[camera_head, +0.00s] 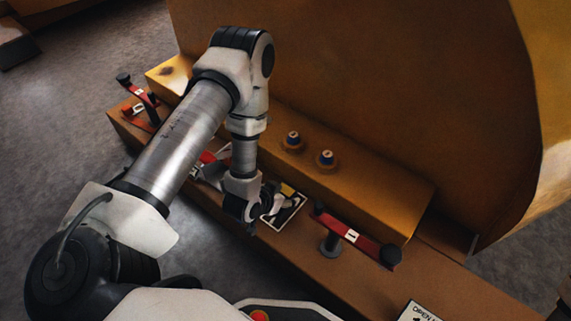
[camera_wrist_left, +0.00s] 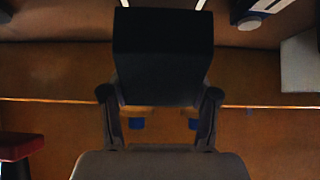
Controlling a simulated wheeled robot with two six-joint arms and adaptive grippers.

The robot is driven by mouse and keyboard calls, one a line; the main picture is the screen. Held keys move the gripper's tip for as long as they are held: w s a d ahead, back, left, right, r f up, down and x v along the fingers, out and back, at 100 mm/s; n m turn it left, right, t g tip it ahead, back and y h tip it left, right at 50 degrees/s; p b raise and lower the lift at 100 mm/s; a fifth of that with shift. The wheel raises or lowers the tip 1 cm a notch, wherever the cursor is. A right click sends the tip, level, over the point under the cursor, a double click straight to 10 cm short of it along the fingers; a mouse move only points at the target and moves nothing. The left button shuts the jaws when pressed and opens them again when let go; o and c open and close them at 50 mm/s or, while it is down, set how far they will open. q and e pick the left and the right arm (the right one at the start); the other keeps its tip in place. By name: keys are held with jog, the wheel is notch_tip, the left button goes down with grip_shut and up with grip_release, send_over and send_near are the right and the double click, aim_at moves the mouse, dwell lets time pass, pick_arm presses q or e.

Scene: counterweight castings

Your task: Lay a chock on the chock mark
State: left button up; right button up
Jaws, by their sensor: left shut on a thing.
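My left gripper (camera_head: 254,206) reaches down from above to the ledge of the brown casting. In the left wrist view it is shut on a dark, blocky chock (camera_wrist_left: 162,52), which sits between its two fingers. In the head view the gripper hides most or all of the chock. A white-bordered dark plate with a yellow part, which looks like the chock mark (camera_head: 290,212), lies on the ledge just right of the gripper and is partly covered by it. I cannot tell whether the chock touches the ledge. My right gripper is not in view.
A red bar with black ends (camera_head: 352,239) stands on the ledge to the right. Another red bar (camera_head: 139,95) is at the far left end. Two blue-topped knobs (camera_head: 326,157) sit on the raised step behind. The tall yellow-brown casting (camera_head: 370,80) rises behind them.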

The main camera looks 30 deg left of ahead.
pick_arm(q)
notch_tip(320, 180, down, 3)
jog(key=shift+f+b, duration=0.15)
jog(key=shift+b, duration=0.65)
jog(key=o, duration=1.5)
